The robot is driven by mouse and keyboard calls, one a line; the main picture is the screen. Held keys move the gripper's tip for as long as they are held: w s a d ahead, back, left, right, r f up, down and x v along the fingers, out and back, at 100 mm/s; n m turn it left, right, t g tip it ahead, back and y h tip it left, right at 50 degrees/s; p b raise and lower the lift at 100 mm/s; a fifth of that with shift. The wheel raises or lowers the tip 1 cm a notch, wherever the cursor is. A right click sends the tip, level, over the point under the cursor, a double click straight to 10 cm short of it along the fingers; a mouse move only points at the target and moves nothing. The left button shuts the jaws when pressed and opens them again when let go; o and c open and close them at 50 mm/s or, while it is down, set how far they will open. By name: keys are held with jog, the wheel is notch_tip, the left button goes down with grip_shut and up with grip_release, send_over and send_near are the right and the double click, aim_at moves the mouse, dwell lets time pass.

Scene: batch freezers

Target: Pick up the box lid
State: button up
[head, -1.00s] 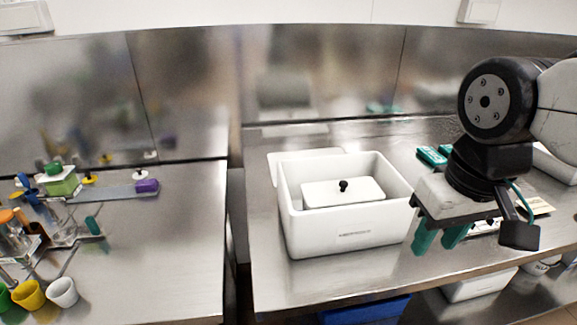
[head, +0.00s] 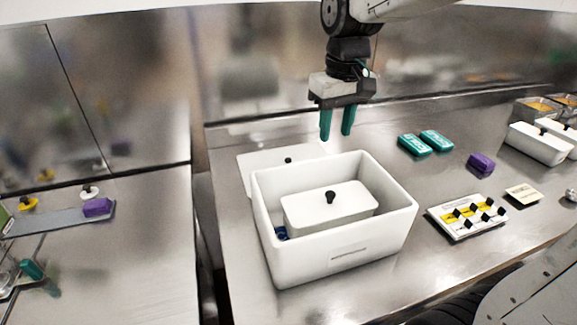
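A flat white lid (head: 262,163) with a small black knob lies on the steel bench behind a large open white box (head: 350,255), which hides its front part. Inside the box sits a smaller white container with a white lid (head: 305,202) and black knob. Something small and dark blue (head: 281,233) shows beside that container. My gripper (head: 336,136) is above the bench behind the box, to the right of the flat lid's knob. Its two teal fingers point down, apart, with nothing between them.
Two teal packs (head: 425,143), a purple block (head: 481,163) and a white tray with black knobs (head: 467,216) lie to the right. White containers (head: 540,143) stand at the far right. A gap separates this bench from the left bench (head: 150,240).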

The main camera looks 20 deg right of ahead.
jog(key=w+a+f+n, duration=0.1)
jog(key=w+f, duration=0.4)
jog(key=w, duration=0.7)
jog(key=n, duration=0.1)
send_over(288, 158)
jog(key=shift+g, duration=0.4)
notch_tip(288, 158, down, 10)
jog(key=shift+w+f, duration=0.1)
jog(key=shift+f, duration=0.25)
jog(key=f, duration=0.7)
jog(key=shift+s+f, duration=0.1)
jog(key=shift+s, duration=0.15)
grip_shut()
